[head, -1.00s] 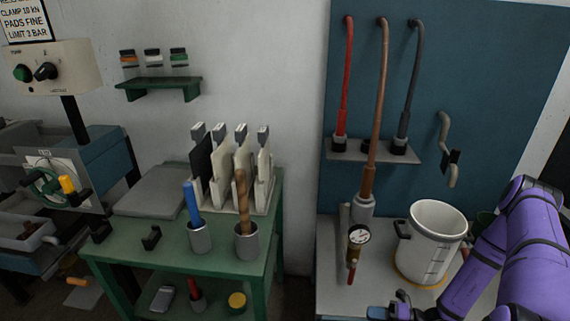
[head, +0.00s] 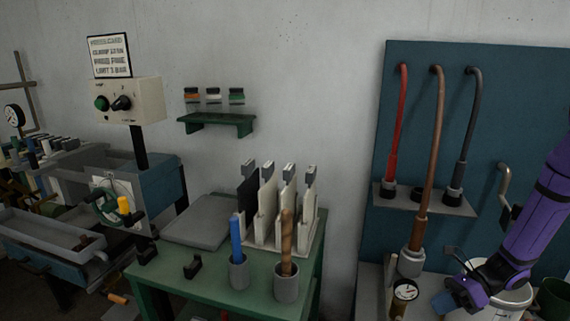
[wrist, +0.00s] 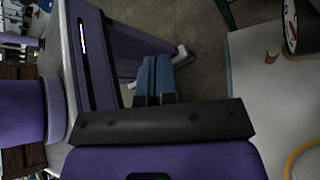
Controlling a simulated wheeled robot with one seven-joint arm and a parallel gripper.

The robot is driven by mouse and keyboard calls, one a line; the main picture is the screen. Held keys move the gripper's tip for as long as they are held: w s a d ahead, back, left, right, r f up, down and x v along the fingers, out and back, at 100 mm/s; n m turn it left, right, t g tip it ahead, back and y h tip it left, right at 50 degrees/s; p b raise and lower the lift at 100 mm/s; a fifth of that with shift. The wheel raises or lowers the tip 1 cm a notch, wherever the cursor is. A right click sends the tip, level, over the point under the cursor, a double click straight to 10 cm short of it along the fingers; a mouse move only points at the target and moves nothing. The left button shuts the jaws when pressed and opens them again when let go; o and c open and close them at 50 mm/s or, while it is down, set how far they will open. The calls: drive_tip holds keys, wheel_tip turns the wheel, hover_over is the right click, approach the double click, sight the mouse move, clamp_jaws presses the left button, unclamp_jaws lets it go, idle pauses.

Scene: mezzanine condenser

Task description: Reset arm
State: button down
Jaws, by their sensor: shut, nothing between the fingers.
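My purple arm comes in from the right in the head view. My gripper (head: 444,302) has blue fingers and points left and down, in front of the white pot (head: 515,296). The pot is partly hidden by my wrist. In the wrist view my gripper's blue fingers (wrist: 154,76) are together with nothing between them, over the floor beside my purple base.
A pressure gauge (head: 405,290) and a brown hose (head: 436,150) stand left of my gripper. A blue backboard (head: 400,215) is behind. A green table (head: 205,268) with cups and upright plates is further left. A white worktop (wrist: 270,85) shows in the wrist view.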

drive_tip(key=s+a+r+n+t+h, duration=0.1)
drive_tip(key=s+a+r+n+h, duration=0.15)
drive_tip(key=r+n, duration=0.55)
drive_tip(key=s+a+r+n+h, duration=0.2)
drive_tip(key=s+r+n+h, duration=0.2)
drive_tip(key=r, duration=0.7)
drive_tip(key=s+a+r+n+t+h, duration=0.1)
drive_tip(key=s+a+r+n+h, duration=0.15)
drive_tip(key=r+n, duration=0.55)
drive_tip(key=s+r+n+t+h, duration=0.3)
drive_tip(key=s+r+n+t, duration=0.1)
drive_tip(key=s+r, duration=0.5)
drive_tip(key=shift+a+r, duration=0.15)
